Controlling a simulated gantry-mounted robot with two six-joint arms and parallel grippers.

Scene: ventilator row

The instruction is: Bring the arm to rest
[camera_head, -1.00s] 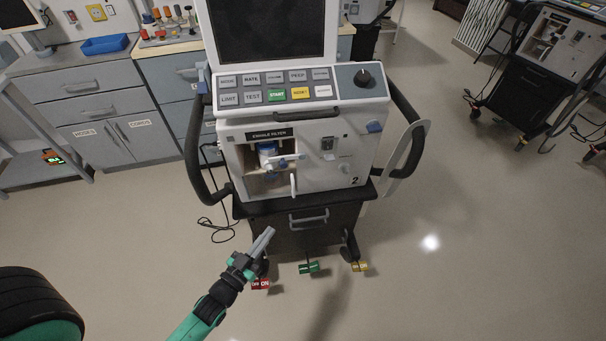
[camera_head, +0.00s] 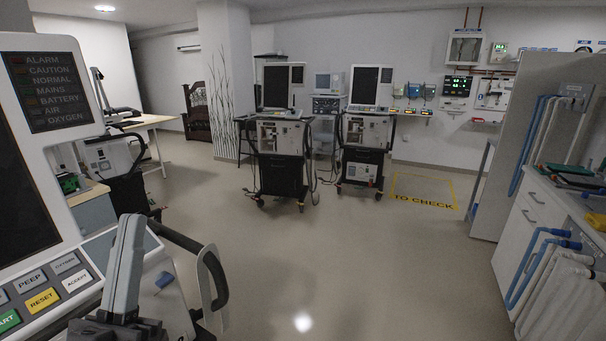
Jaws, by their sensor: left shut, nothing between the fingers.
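My left gripper (camera_head: 126,262) shows at the lower left of the head view, its grey fingers pointing up and shut with nothing between them. It appears in front of the control panel of the near ventilator (camera_head: 75,262), hiding part of it; I cannot tell the gap between them. The rest of my left arm is mostly out of the frame. My right gripper is not in view.
The near ventilator's dark side handle (camera_head: 190,245) is close to the gripper. Two ventilators on carts (camera_head: 281,150) (camera_head: 366,140) stand at the back. A counter with hoses (camera_head: 545,225) is at right. The middle floor (camera_head: 330,250) is clear, with a yellow "TO CHECK" marking (camera_head: 423,199) beyond.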

